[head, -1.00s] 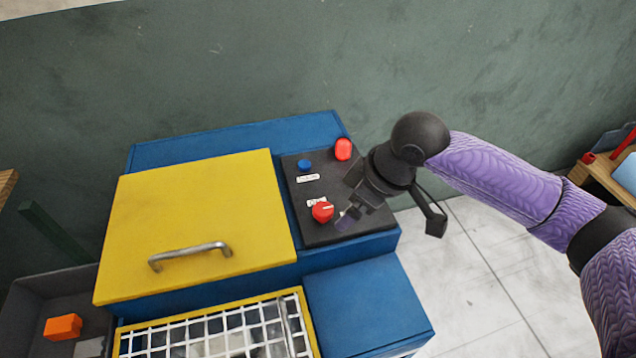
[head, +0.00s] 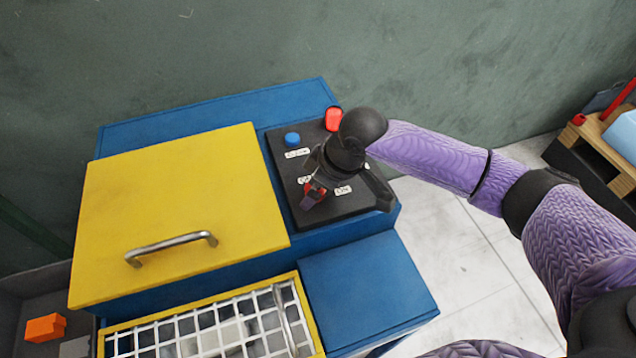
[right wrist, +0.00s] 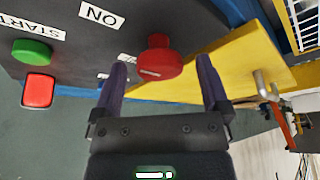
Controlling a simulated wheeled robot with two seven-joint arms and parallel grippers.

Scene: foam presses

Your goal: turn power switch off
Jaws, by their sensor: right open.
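The power switch is a red rotary knob (head: 314,192) on the black control panel (head: 289,176); my gripper partly covers it in the head view. In the right wrist view the knob (right wrist: 160,60) shows between my fingertips, with a pale mark on its face. A white "ON" label (right wrist: 101,15) is on the panel to its upper left there. My right gripper (right wrist: 161,65) is open, with one finger on each side of the knob. I cannot tell whether either finger touches it. My left gripper is not in view.
A blue button (head: 292,139) and a red lamp (head: 333,118) are on the panel. A green button (right wrist: 31,52) with a "START" label shows in the right wrist view. A yellow lid (head: 180,215) with a metal handle lies left of the panel. A white grid guard (head: 210,325) is in front.

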